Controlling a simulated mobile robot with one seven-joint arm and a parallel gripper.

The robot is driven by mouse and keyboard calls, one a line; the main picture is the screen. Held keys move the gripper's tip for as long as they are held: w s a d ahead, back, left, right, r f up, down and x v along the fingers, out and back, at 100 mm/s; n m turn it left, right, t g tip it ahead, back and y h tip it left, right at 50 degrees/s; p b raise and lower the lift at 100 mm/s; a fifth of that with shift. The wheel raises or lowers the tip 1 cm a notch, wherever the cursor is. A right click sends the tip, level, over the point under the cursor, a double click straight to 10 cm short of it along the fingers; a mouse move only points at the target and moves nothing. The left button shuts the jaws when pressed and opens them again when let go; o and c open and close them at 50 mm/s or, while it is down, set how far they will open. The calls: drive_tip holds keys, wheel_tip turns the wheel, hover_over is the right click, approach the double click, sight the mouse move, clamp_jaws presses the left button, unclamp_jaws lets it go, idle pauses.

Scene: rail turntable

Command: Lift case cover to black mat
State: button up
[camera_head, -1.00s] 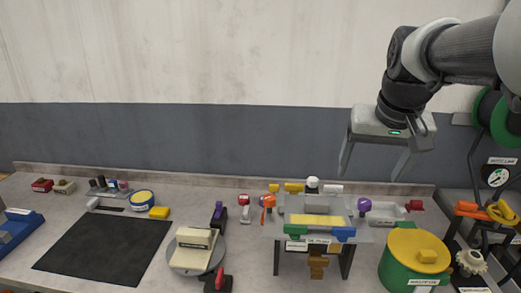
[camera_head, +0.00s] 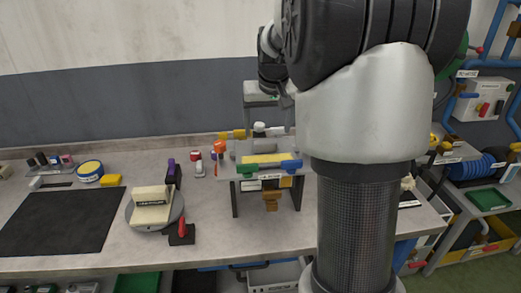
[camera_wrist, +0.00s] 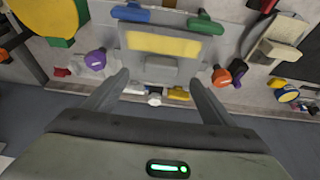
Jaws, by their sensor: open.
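The cream case cover (camera_head: 151,208) sits on a round grey turntable (camera_head: 140,224) on the bench, left of centre in the head view. In the wrist view a cream block that looks like it (camera_wrist: 275,38) is near the upper right. The black mat (camera_head: 58,222) lies flat and bare to the left of the turntable.
A grey clamp fixture (camera_head: 240,170) with a yellow plate stands right of the turntable. A red-handled clamp (camera_head: 182,230) and a purple-topped one (camera_head: 171,170) flank the turntable closely. A blue and yellow tin (camera_head: 90,171) and yellow block (camera_head: 111,180) stand behind the mat.

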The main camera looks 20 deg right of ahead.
sight(265, 142)
drive_tip(key=x, duration=0.7)
drive_tip(key=shift+w+f, duration=0.25)
